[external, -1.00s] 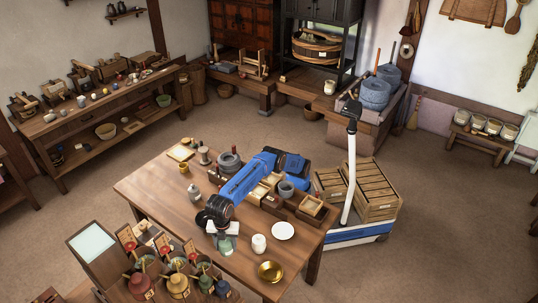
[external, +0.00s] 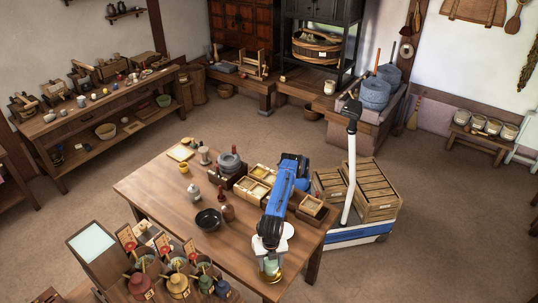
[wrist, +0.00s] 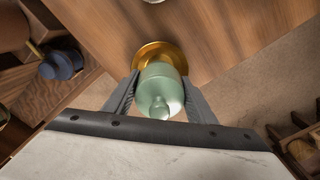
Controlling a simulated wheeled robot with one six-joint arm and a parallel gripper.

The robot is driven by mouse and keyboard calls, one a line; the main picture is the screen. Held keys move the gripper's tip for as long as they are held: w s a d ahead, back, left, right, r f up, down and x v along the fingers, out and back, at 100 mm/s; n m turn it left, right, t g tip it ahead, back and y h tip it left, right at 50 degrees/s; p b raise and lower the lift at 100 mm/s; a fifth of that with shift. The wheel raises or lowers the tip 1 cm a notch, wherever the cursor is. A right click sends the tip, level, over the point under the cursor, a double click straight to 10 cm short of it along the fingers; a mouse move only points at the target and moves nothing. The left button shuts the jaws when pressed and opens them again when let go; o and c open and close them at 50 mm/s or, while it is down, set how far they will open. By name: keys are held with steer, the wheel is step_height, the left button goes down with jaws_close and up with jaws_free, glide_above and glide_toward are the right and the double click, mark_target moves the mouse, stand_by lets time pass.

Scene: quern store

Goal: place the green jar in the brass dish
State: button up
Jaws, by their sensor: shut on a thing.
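My gripper (external: 270,262) is shut on the green jar (external: 270,267) near the front right corner of the table. In the wrist view, the fingers of my gripper (wrist: 160,82) hold the pale green jar (wrist: 161,93) from both sides, with its knobbed lid towards the camera. The brass dish (wrist: 157,47) shows behind the jar, its rim visible on the far side. In the external view, only a bit of the brass dish (external: 272,281) shows under the jar. Whether the jar touches the dish is hidden.
A black bowl (external: 208,219) stands to the left on the table (external: 165,198). A white plate (external: 288,231) is partly hidden by my arm. Wooden boxes (external: 262,174) line the back. Lidded pots (external: 179,287) stand on the lower left stand. The table's edge is close by.

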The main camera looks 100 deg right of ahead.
steer(key=shift+f, duration=1.5)
steer(key=o, duration=1.5)
steer(key=shift+f, duration=0.1)
steer(key=shift+c, duration=0.2)
steer(key=shift+r, duration=3.85)
steer(key=shift+d, duration=0.1)
